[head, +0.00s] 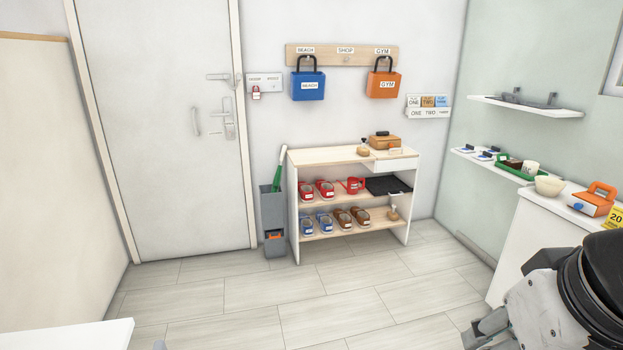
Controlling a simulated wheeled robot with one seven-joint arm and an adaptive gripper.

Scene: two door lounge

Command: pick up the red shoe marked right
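Two red shoes stand side by side on the upper shelf of a white and wood shoe rack (290,215), across the room. They are the left-hand red shoe (306,192) and the right-hand red shoe (326,190). Each has a small white label, too small to read, so I cannot tell which is marked right. My gripper (484,328) is partly in view at the bottom right, far from the rack. Its fingertips are not clear, and I see nothing held in it.
Blue shoes (307,225) and brown shoes (344,219) stand on the lower shelf. A red jug-like item (353,185) and a black tray (388,186) share the upper shelf. A grey bin (273,211) stands left of the rack. A white cabinet (520,240) stands right. The floor between is clear.

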